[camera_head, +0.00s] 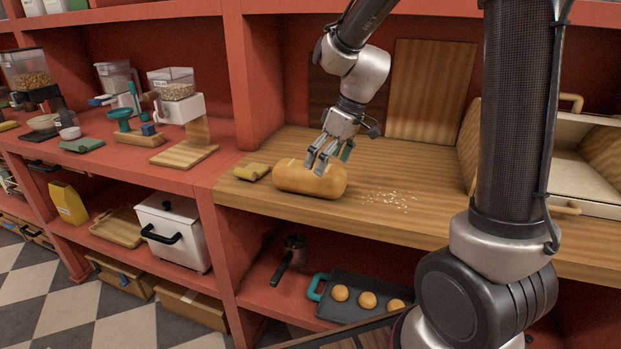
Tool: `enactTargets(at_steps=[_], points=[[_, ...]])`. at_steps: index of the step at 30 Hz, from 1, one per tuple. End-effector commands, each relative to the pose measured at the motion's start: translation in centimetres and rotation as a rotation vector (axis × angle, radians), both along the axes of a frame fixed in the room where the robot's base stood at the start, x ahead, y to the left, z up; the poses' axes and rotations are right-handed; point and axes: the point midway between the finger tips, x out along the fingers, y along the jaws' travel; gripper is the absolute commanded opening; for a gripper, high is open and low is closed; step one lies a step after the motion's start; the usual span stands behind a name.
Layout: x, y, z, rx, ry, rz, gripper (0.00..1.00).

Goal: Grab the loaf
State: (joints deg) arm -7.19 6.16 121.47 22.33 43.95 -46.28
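The loaf (300,181) is golden brown and oblong. It lies on its side along the front part of the wooden counter (420,222), in the middle of the view. My gripper (321,166) points down at the loaf's top, right of its middle. Its fingers look spread apart, with the tips at or just above the crust. I cannot tell whether they touch it. The far side of the loaf is hidden.
Wooden boards (430,92) lean at the back. An open bread box (585,165) stands at the right. A tray (350,311) of buns sits on the shelf below.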

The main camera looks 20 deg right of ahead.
Motion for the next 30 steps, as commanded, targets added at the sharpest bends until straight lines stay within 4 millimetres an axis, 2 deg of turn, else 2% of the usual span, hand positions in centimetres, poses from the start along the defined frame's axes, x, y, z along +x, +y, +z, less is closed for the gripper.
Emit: enactTargets(at_steps=[1,3,8,17,24,30], points=[[1.0,0.4,0.7,0.005,-0.050,0.049,1.00],[1.8,0.7,1.2,0.005,-0.104,0.119,1.00],[2.2,0.9,1.1,-0.016,-0.161,0.234,1.00],[3.0,2.0,-2.1,-0.020,-0.162,0.252,1.00],[3.9,3.3,-5.2,-0.020,-0.161,0.250,1.00],[4.1,3.4,-5.8,-0.021,-0.164,0.250,1.00]])
